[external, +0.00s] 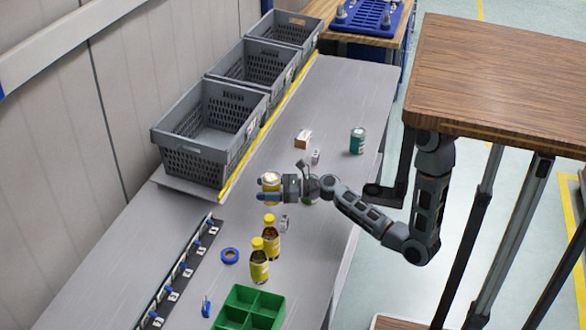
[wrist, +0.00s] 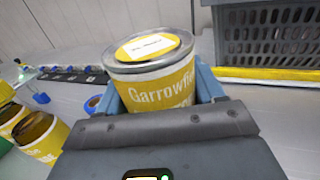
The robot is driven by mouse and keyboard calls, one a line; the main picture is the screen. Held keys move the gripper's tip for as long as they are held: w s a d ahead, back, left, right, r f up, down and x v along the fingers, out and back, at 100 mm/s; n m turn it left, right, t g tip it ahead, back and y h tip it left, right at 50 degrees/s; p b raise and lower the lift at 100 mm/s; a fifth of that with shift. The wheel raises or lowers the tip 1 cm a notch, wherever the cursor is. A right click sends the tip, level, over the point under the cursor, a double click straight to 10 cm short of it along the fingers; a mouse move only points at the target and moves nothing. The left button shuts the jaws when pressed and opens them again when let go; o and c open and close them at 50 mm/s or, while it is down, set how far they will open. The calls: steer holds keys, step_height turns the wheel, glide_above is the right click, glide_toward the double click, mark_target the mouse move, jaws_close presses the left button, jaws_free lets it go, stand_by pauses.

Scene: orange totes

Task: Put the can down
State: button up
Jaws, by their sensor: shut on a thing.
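The can (wrist: 152,85) is a yellow and white tin labelled "Garrow…", with a silver rim and a yellow lid bearing a white label. In the wrist view it sits between the blue fingers of my gripper (wrist: 160,95), which is shut on it. The external view shows the can (external: 271,182) upright at the end of my gripper (external: 270,188), over the grey table (external: 325,120). Whether its base touches the table is hidden. A second can, teal with a white band (external: 357,140), stands apart at the table's right side.
Two yellow-capped bottles (external: 271,238) stand just in front of my gripper. A blue tape roll (external: 229,256), a green divided tray (external: 249,308) and small boxes (external: 303,139) lie around. Grey crates (external: 205,160) line the back edge. The table's far end is mostly clear.

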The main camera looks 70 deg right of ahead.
steer(key=s+f+n+g+y+b, duration=0.1)
steer(key=s+f+n+y, duration=0.15)
steer(key=s, duration=0.45)
steer(key=s+d+r+n+g+y+b, duration=0.3)
steer(key=s+d+r+y+b, duration=0.2)
steer(key=d+r, duration=0.1)
steer(key=w+d+n+g+y+b, duration=0.1)
steer(key=w+d+n+g, duration=0.1)
steer(key=w, duration=0.5)
steer(key=w+d+n+g+y+b, duration=0.1)
steer(key=w+d+g+y, duration=0.15)
steer(key=w, duration=0.35)
steer(key=shift+h, duration=0.4)
steer(key=w+a+f, duration=0.2)
steer(key=a, duration=0.1)
steer(key=w+a+f, duration=0.2)
steer(key=a+f, duration=0.1)
steer(key=w+a+f, duration=0.2)
steer(key=a, duration=0.1)
steer(key=shift+w+a+f, duration=0.1)
steer(key=shift+w+f, duration=0.1)
steer(key=shift+w, duration=0.2)
steer(key=shift+f, duration=2)
